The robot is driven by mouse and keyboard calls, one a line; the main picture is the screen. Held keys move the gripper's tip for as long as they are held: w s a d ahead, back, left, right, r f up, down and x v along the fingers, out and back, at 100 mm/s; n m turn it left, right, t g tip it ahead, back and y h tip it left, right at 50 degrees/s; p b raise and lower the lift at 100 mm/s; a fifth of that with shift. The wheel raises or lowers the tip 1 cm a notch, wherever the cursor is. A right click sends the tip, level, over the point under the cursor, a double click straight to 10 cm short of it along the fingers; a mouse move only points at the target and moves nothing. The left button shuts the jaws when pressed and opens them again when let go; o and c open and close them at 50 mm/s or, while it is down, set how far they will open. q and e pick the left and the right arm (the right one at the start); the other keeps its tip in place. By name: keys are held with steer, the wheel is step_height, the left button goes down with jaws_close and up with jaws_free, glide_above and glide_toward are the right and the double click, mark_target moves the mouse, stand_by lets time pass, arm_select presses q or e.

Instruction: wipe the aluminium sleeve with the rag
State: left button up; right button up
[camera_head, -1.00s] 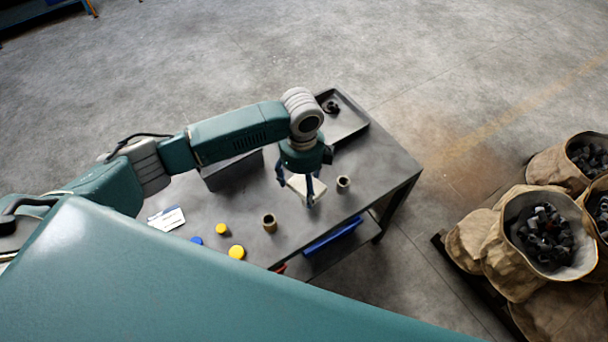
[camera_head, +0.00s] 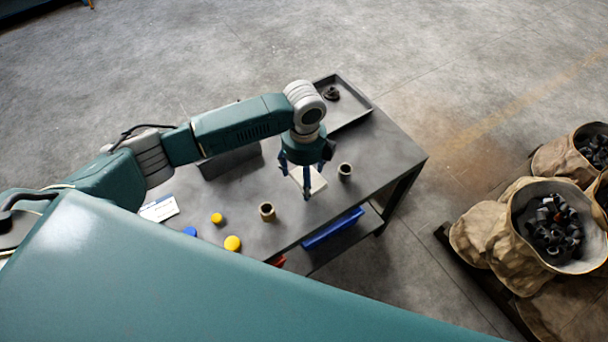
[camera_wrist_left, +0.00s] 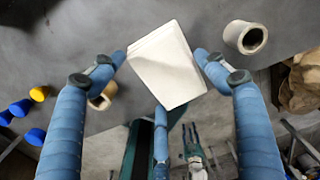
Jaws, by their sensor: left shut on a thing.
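The rag is a folded cream cloth (camera_head: 316,182), held in my left gripper (camera_head: 307,181) over the table, close to its front edge. In the left wrist view the rag (camera_wrist_left: 167,62) sits between the blue fingers of the left gripper (camera_wrist_left: 158,62), which is shut on it. The aluminium sleeve, a pale hollow cylinder (camera_head: 345,170), stands upright just right of the rag and apart from it. It also shows in the left wrist view (camera_wrist_left: 245,38) at the upper right, beside a fingertip.
A brass-toned sleeve (camera_head: 267,212) stands left of the rag. Yellow caps (camera_head: 232,243), a blue cap (camera_head: 190,231) and a white card (camera_head: 159,208) lie further left. A tray (camera_head: 350,110) with a dark part is at the back. A blue bin (camera_head: 332,229) sits below the tabletop.

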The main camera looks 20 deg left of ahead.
arm_select(q)
steer(key=shift+f, duration=0.35)
arm_select(e)
steer(key=shift+w+d, duration=0.1)
steer(key=shift+d, duration=0.2)
arm_select(q)
steer(key=shift+s+d+p, duration=0.25)
steer(key=shift+d+p, duration=0.1)
steer(key=shift+s+d+p, duration=0.35)
steer(key=shift+s+d, duration=0.05)
steer(key=shift+d, duration=0.15)
arm_select(e)
steer(key=shift+r, duration=0.65)
arm_select(q)
steer(key=shift+w+a, duration=0.1)
steer(key=shift+w+a, duration=0.6)
steer(key=shift+a, duration=0.3)
steer(key=shift+w+a, duration=0.6)
steer(key=shift+a, duration=0.25)
arm_select(e)
steer(key=shift+a, duration=0.2)
arm_select(q)
steer(key=shift+s+d, duration=0.1)
arm_select(e)
steer(key=shift+r, duration=0.1)
